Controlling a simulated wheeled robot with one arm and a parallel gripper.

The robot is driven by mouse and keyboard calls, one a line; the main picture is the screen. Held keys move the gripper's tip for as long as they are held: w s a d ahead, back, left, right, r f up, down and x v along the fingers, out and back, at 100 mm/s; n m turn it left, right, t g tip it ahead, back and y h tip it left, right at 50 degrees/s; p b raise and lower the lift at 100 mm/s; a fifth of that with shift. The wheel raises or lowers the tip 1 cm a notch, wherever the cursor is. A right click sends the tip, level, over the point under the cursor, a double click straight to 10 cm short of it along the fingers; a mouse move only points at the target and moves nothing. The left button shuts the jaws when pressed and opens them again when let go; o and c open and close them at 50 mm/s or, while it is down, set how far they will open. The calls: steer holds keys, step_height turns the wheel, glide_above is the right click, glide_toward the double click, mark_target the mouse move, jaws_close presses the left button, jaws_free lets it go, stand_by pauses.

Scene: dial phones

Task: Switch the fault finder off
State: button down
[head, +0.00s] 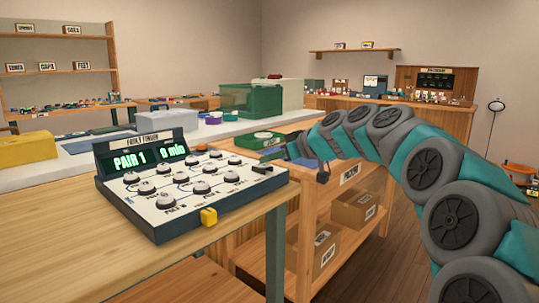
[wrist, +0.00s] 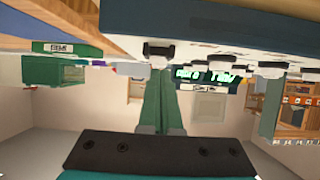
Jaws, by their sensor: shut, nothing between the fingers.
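The fault finder (head: 235,188) is a sloped white-topped box with several round knobs on the wooden bench. Its green display (head: 148,160) is lit and reads "PAIR 1" and "0 min". A black switch (head: 262,169) sits at the panel's right end. A yellow part (head: 209,216) is on its near edge.
A wooden shelf unit (head: 340,190) with cardboard boxes (head: 355,209) stands right of the bench. A green-topped item (head: 258,141) lies behind the fault finder. A yellow case (head: 27,146) is at the left. The bench front is clear.

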steer(key=shift+f, duration=0.1)
steer(key=f+b, duration=0.1)
steer(key=b, duration=0.1)
steer(key=shift+b, duration=0.3)
steer(key=b, duration=0.2)
steer(key=y+b, duration=0.1)
steer(key=b, duration=0.1)
steer(key=shift+s+d+f+t, duration=0.1)
steer(key=shift+d+f+t, duration=0.05)
steer(key=shift+f+t, duration=0.25)
steer(key=shift+r+p, duration=0.3)
steer(key=shift+r, duration=0.3)
steer(key=shift+r, duration=0.65)
